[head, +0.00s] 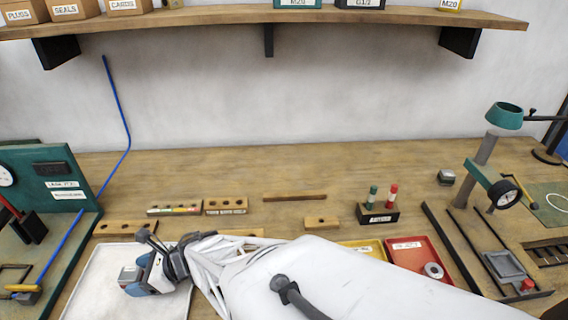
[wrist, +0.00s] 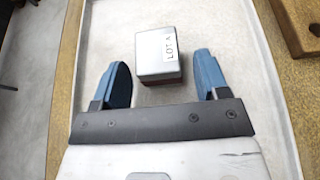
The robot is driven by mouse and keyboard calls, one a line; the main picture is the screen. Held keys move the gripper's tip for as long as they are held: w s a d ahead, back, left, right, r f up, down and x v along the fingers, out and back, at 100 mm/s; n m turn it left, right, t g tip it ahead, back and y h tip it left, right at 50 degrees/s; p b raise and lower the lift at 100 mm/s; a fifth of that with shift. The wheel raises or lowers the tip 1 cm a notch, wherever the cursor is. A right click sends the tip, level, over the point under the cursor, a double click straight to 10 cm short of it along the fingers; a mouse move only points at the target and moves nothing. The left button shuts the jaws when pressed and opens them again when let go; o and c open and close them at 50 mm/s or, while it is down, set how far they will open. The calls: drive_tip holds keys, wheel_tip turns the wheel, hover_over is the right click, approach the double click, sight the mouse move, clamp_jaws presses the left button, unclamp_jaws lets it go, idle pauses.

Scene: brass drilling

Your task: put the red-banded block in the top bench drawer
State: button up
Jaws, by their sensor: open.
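A small grey block (wrist: 153,68) with a white "LOT A" label lies on a pale tray (wrist: 100,28) in the wrist view. A dark brownish strip shows on its lower side; I cannot tell whether this is a red band. My gripper (wrist: 160,64) is open, with one blue finger on each side of the block and gaps between. No bench drawer is in view.
Wooden hole blocks (head: 226,206) stand behind the tray. A yellow tray (head: 365,246) and a red tray (head: 418,258) lie to the right, partly behind my arm.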

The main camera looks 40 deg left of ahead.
drive_tip(key=v, duration=1.1)
drive_tip(key=shift+w+d, duration=0.15)
idle(0.7)
